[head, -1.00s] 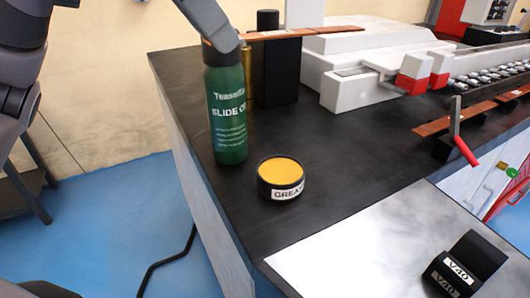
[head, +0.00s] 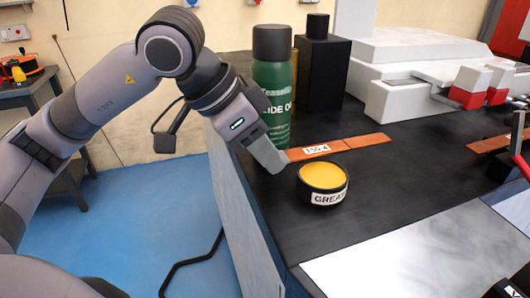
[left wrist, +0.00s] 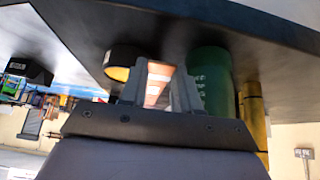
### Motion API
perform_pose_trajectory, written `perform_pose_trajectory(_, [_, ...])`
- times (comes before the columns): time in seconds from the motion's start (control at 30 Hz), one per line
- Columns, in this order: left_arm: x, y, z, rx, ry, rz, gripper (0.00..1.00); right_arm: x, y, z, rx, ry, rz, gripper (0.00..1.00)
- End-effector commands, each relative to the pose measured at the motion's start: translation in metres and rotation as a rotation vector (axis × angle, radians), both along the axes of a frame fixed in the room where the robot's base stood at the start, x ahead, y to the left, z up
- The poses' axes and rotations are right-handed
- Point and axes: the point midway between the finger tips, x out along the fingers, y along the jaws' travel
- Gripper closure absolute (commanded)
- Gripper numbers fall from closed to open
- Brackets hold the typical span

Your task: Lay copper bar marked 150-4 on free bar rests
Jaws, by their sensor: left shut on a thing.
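A copper bar (head: 350,146) with a white label, its characters too small to read surely, reaches right from my left gripper (head: 277,160). That gripper is shut on the bar's left end. The bar seems held above the dark bench, in front of the green can (head: 273,75) and behind the grease tin (head: 323,183). In the left wrist view the bar (left wrist: 157,82) lies between the two fingers. Another copper bar (head: 488,143) shows at the right, near an upright lever. I cannot make out free bar rests. My right gripper is not in view.
A pale sheet (head: 400,265) covers the bench's near part. Dark bench top is clear right of the grease tin.

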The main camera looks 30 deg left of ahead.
Motion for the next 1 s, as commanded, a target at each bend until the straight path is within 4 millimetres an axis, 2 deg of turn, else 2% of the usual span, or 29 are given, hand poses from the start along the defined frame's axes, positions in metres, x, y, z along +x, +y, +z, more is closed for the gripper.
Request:
perform_pose_trajectory(0.27, [0.000,0.000,-0.004,-0.002,-0.005,0.000,1.00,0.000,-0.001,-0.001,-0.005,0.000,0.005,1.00])
perform_pose_trajectory(0.53, [0.001,0.000,-0.013,-0.003,-0.005,0.000,1.00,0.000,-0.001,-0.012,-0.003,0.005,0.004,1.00])
perform_pose_trajectory(0.57, [0.000,0.000,-0.011,-0.001,-0.003,0.000,0.59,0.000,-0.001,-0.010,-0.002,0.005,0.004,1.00])
perform_pose_trajectory(0.6, [0.000,0.000,-0.011,-0.001,-0.003,0.000,0.46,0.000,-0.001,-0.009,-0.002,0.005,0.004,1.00])
perform_pose_trajectory(0.63, [0.000,0.000,-0.011,0.000,-0.002,0.000,0.43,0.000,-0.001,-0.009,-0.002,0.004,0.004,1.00])
perform_pose_trajectory(1.0, [0.000,0.000,-0.007,0.000,-0.002,0.000,0.43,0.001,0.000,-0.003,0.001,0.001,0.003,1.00])
